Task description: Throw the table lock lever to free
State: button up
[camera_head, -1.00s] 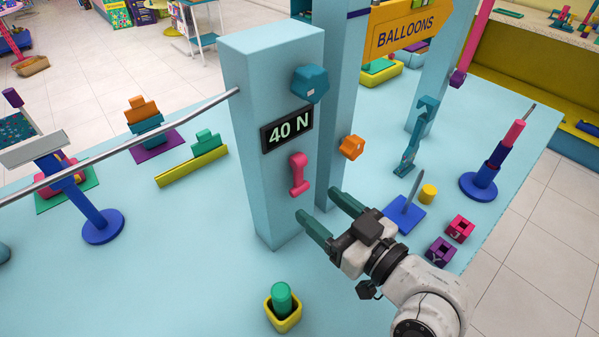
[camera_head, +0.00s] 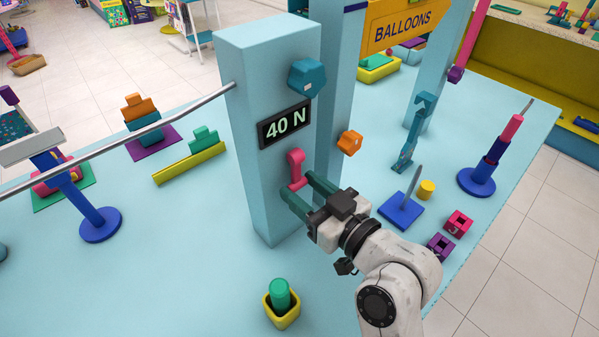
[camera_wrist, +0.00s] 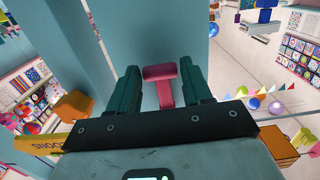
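A pink lever (camera_head: 296,162) is mounted on the face of the light blue column (camera_head: 262,200), below the black "40 N" display (camera_head: 285,124). I see no label on it that names it. My gripper (camera_head: 297,184) is open at the lever's lower end. In the wrist view the lever (camera_wrist: 160,73) sits between the two dark teal fingers of my gripper (camera_wrist: 161,82), with a visible gap on each side. The fingers do not appear to press on it.
A teal knob (camera_head: 307,78) sits above the display, and an orange knob (camera_head: 350,142) is on the post to the right. A grey rail (camera_head: 150,128) runs left from the column. A yellow cup with a green peg (camera_head: 281,300) stands in front on the light blue tabletop (camera_head: 190,270).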

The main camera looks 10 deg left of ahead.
aim_at(299, 183)
jog(key=c, duration=0.6)
jog(key=shift+v, duration=0.75)
jog(key=shift+r, duration=0.1)
jog(key=shift+s+d, duration=0.1)
jog(key=shift+s+d+r, duration=0.3)
jog(key=shift+s+d, duration=0.1)
jog(key=shift+d, duration=0.15)
jog(key=shift+d+r, duration=0.1)
